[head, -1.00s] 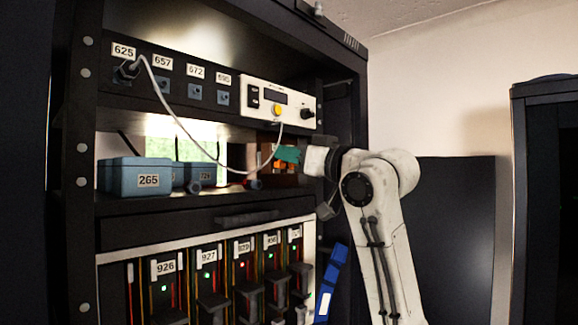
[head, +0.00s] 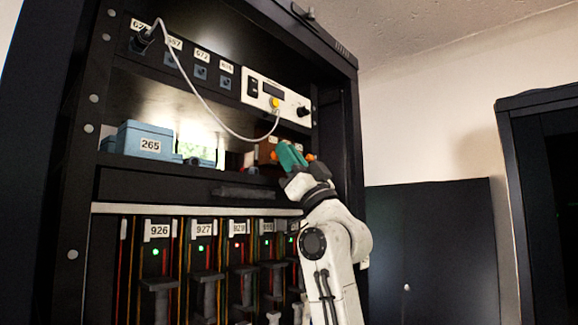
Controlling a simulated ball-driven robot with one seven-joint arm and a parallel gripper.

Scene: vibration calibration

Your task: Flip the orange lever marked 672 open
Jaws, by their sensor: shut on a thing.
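My gripper (head: 290,156) has teal fingers and reaches up from the lower right to the brown box (head: 264,150) at the right end of the shelf. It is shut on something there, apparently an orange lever. Orange parts show on the left (head: 274,155) and right (head: 310,157) of the fingers. The fingers hide most of the lever and much of the box front. No mark can be read on it. A white label 672 (head: 202,55) sits above a small blue-grey socket on the upper panel, away from my gripper.
A white cable (head: 205,105) hangs from a plug on the panel to the white instrument (head: 276,97). A blue box marked 265 (head: 144,140) stands on the shelf to the left. Below is a row of modules with labels such as 926 (head: 158,230).

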